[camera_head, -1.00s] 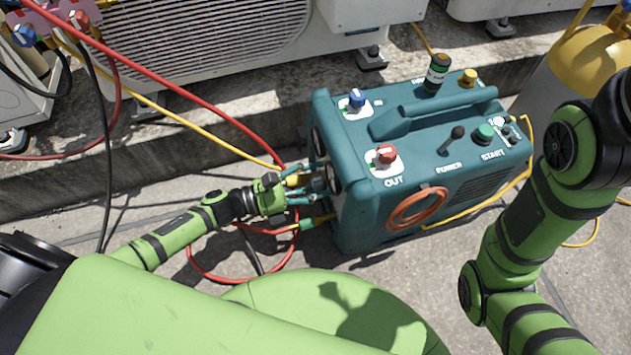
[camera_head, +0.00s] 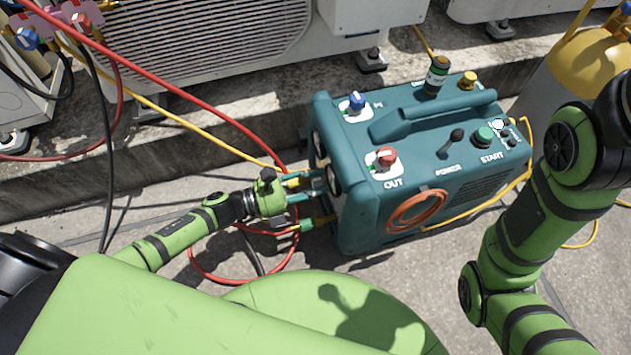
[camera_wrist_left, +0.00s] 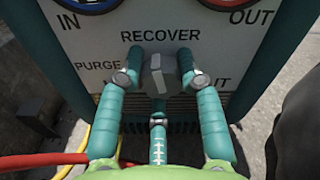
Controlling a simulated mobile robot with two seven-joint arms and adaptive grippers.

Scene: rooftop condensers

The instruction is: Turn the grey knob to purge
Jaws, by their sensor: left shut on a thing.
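The grey knob (camera_wrist_left: 159,77) is on the end panel of the teal recovery machine (camera_head: 365,215), below the RECOVER label and right of the PURGE label in the left wrist view. Its ridge looks nearly upright, slightly tilted, with its upper end toward RECOVER. My left gripper (camera_wrist_left: 160,65) is shut on the knob, one teal fingertip on each side. In the head view the left gripper (camera_head: 312,183) reaches the machine's left end, and the knob is hidden there. My right gripper is out of view; only its arm shows at the right.
Red and yellow hoses (camera_head: 215,148) run near my left wrist. The machine's top has a blue knob (camera_head: 357,100), a red knob (camera_head: 387,156) and a black power lever (camera_head: 452,141). A yellow-topped cylinder (camera_head: 595,65) stands at the back right.

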